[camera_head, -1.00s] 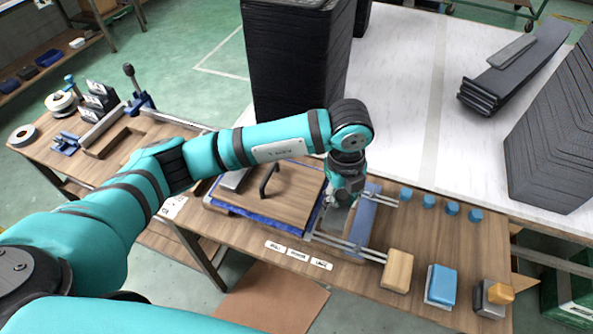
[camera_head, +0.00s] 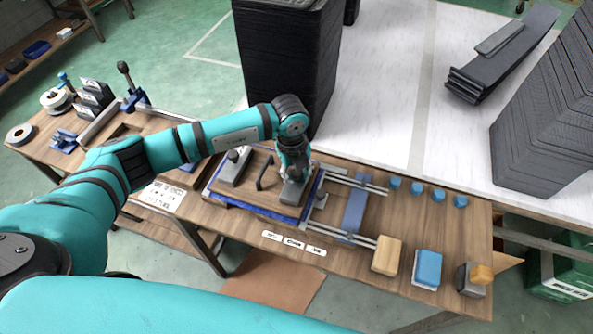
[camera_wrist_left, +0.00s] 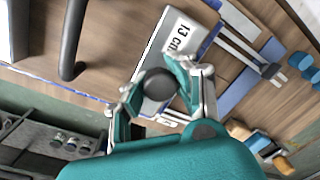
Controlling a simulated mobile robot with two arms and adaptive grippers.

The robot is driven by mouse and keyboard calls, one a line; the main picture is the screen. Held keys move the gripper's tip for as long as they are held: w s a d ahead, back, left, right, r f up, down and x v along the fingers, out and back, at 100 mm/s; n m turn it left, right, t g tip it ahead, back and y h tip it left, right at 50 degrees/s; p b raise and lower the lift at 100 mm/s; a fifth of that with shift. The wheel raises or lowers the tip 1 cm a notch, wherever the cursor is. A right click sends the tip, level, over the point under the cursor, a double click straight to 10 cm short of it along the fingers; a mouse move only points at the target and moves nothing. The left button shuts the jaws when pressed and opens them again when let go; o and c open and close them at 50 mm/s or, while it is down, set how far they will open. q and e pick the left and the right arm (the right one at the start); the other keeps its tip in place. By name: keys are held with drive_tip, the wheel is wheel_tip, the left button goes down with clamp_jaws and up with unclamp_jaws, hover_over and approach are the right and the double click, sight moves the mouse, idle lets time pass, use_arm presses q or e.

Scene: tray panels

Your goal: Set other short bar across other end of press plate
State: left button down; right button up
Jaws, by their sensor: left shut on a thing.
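The press plate (camera_head: 272,180) is a wooden board with a black arched handle, lying on a blue-edged base. One grey short bar (camera_head: 235,165) lies across its left end. My left gripper (camera_head: 294,174) is shut on the dark knob of the other grey short bar (camera_head: 292,192), over the plate's right end. In the left wrist view that short bar (camera_wrist_left: 185,38) carries a "13 cm" label, and my left gripper (camera_wrist_left: 160,88) has its fingers around the knob. I cannot tell whether the bar touches the plate. My right gripper is not in view.
A rail fixture with a blue crossbar (camera_head: 354,210) stands just right of the plate. Several blue knobs (camera_head: 416,193), a wooden block (camera_head: 387,255) and a blue block (camera_head: 428,268) lie farther right. A tall black stack (camera_head: 285,70) rises behind.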

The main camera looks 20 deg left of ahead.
sight(294, 173)
use_arm(q)
drive_tip(key=c, duration=1)
unclamp_jaws()
drive_tip(key=shift+f, duration=0.15)
drive_tip(key=shift+c, duration=0.2)
drive_tip(key=shift+r, duration=0.4)
drive_tip(key=r+b, duration=0.1)
drive_tip(key=r, duration=0.2)
drive_tip(key=r+b, duration=0.1)
drive_tip(key=r, duration=0.3)
drive_tip(key=r+b, duration=0.1)
drive_tip(key=r, duration=0.2)
drive_tip(key=shift+s+a+r, duration=0.25)
drive_tip(key=shift+r, duration=0.5)
